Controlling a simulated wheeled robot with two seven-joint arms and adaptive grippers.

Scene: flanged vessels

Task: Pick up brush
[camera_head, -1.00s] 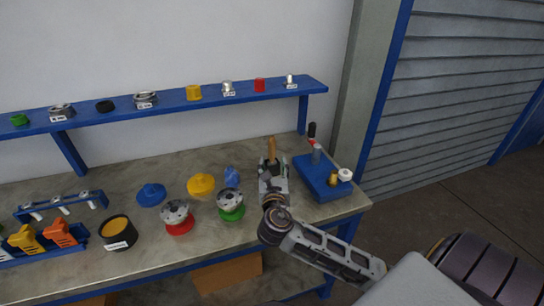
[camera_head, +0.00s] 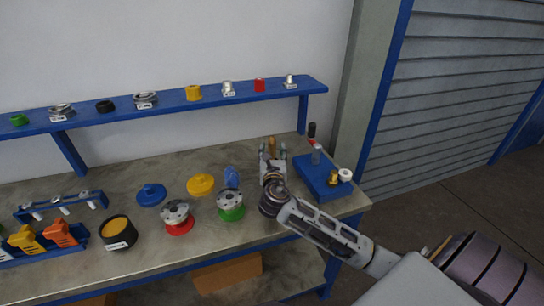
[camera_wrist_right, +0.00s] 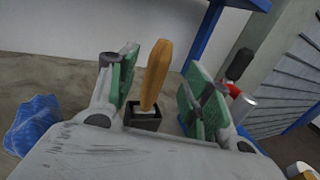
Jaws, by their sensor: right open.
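The brush shows as an upright wooden handle (camera_wrist_right: 156,72) standing in a small dark square holder (camera_wrist_right: 143,116) in the right wrist view. The handle also shows in the head view (camera_head: 272,145), just beyond my right gripper. Its lower end is hidden in the holder. My right gripper (camera_wrist_right: 155,85) is open, with its green-padded fingers on either side of the handle and gaps on both sides. My left gripper is not in view.
A blue fixture (camera_head: 322,178) stands close to the right of my right gripper. A crumpled blue cloth (camera_head: 232,177) and flanged vessels (camera_head: 230,204) lie to its left. A blue shelf (camera_head: 220,95) with small parts runs above the workbench (camera_head: 130,258).

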